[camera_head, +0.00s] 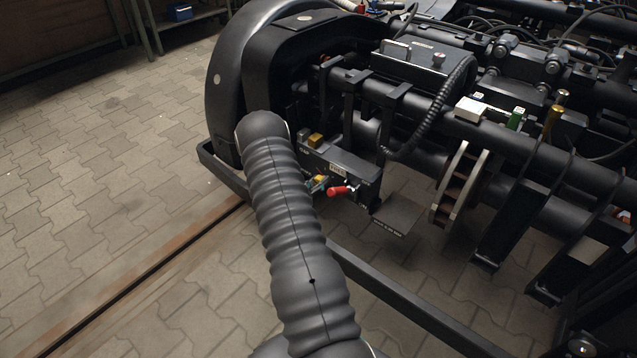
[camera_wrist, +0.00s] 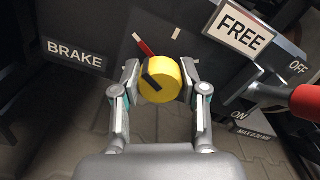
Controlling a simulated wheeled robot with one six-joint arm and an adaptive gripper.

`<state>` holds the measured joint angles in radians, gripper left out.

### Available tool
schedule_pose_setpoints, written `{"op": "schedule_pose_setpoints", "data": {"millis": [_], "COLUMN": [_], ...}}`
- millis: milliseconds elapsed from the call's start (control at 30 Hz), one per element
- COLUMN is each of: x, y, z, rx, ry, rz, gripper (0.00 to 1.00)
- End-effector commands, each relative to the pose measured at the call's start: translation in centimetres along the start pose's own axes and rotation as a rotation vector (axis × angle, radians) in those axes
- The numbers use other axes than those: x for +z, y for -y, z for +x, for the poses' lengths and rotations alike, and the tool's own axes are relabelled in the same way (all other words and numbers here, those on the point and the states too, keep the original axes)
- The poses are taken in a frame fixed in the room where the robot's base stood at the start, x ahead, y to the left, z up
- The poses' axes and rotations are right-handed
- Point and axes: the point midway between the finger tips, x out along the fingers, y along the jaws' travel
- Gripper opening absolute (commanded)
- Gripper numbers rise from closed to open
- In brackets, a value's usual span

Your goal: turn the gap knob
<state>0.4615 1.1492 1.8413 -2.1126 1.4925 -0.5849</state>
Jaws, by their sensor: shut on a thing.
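The gap knob (camera_wrist: 165,80) is a round yellow knob with a black mark on its face, on a dark panel (camera_wrist: 107,25) in the wrist view. My gripper (camera_wrist: 160,74) has one finger on its left and one on its right, shut on it. A red line and a white tick show on the panel above the knob; the black mark lies toward the upper left of its face. In the head view, the dark box (camera_head: 350,170) with the panel sits under the bogie frame. My gripper there (camera_head: 317,183) is small and partly hidden behind my arm.
A red-handled lever (camera_wrist: 300,101) stands right of the knob, close to my right finger, and also shows in the head view (camera_head: 338,191). BRAKE (camera_wrist: 75,56) and FREE (camera_wrist: 242,29) labels flank the knob. The paved floor at left (camera_head: 110,180) is clear.

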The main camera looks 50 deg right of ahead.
Motion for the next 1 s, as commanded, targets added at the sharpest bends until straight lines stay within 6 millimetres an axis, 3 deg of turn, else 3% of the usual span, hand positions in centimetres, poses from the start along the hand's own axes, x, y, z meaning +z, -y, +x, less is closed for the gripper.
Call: {"op": "schedule_pose_setpoints", "data": {"millis": [367,1000], "x": [-0.24,-0.24], "y": [-0.14,-0.05], "z": [0.03,0.03], "rx": [-0.001,0.000], "ry": [0.001,0.001], "rz": [0.138,0.715], "gripper": [0.08,0.08]}}
